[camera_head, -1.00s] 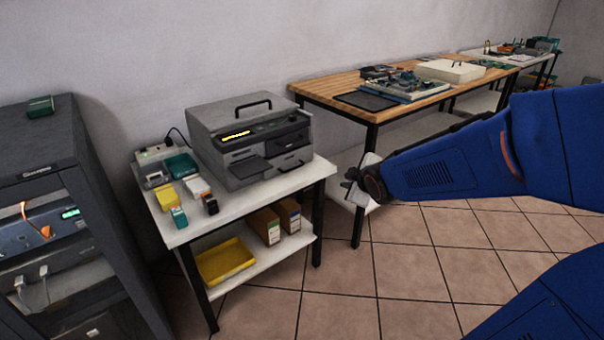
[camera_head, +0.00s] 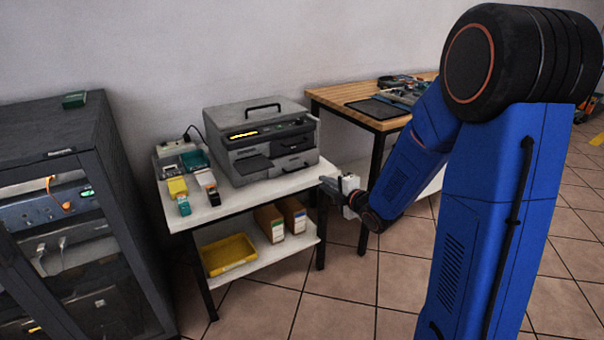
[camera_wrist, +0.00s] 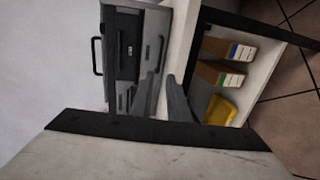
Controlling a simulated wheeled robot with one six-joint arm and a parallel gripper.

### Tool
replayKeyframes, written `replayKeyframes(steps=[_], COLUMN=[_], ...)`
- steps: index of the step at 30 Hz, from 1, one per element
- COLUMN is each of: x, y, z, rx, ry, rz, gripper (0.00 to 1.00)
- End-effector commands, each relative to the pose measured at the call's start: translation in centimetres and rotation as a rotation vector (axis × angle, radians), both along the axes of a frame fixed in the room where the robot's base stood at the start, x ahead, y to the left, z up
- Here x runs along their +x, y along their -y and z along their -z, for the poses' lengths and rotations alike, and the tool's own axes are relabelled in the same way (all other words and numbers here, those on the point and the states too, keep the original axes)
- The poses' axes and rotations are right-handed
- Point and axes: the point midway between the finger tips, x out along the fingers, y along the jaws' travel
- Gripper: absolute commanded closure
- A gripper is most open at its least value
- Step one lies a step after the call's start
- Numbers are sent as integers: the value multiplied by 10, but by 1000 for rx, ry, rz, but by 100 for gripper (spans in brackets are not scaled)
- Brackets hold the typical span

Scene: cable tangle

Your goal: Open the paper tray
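A grey printer-like machine (camera_head: 262,140) with a black top handle stands on a small white table. Which of these is the paper tray is not clear. My gripper (camera_head: 328,186) is just right of the table's front corner, below and apart from the machine. In the wrist view, the machine (camera_wrist: 122,45) appears sideways, and my gripper's two fingers (camera_wrist: 164,98) are apart with nothing seen between them.
The white table (camera_head: 235,203) also holds small boxes and a yellow block (camera_head: 177,187). Its lower shelf carries a yellow bin (camera_head: 229,254) and two cartons (camera_head: 270,224). A dark rack (camera_head: 55,140) stands left; a wooden workbench (camera_head: 340,97) stands right. The tiled floor in front is clear.

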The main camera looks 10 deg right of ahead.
Motion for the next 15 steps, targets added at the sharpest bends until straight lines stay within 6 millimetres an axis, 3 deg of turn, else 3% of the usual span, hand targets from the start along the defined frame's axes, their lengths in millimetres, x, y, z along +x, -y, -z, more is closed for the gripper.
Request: replayKeyframes(steps=[15], x=[80], y=[-27], z=[19], rx=[1], ry=[-4], rz=[-1], gripper=[85])
